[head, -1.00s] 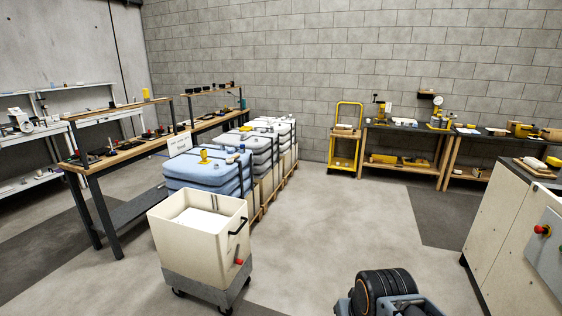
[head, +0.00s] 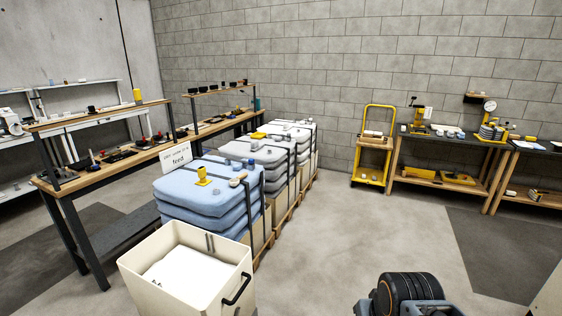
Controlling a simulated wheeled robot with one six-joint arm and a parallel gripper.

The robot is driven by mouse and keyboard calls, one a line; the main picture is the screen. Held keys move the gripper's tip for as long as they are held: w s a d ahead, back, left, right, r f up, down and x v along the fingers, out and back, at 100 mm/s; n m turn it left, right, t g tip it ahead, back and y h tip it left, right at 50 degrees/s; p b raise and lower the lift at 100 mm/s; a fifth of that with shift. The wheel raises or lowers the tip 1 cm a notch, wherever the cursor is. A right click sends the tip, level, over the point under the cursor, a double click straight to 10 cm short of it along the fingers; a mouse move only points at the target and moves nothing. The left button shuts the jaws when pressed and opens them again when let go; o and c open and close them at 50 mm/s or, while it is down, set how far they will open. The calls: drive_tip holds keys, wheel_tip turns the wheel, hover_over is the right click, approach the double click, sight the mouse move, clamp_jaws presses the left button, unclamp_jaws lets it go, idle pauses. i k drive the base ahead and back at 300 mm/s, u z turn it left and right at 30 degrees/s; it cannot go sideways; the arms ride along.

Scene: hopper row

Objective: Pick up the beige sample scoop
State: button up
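A small beige object (head: 238,180), which looks like the sample scoop, lies on top of the front stack of blue sacks (head: 205,190), near its right side. It is small at this distance, so its exact shape is hard to tell. A yellow object (head: 203,176) stands to its left, and small blue-grey pieces lie just behind it. Part of my own arm shows at the bottom right, away from the sacks. My gripper's fingers are not in view.
A cream bin (head: 190,270) holding white material stands in front of the sacks. A long workbench (head: 110,163) runs along the left. A yellow cart (head: 372,165) and benches stand at the back wall. The floor (head: 330,225) right of the sacks is clear.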

sight(234, 181)
drive_tip(key=i, duration=3.85)
drive_tip(key=u, duration=3.65)
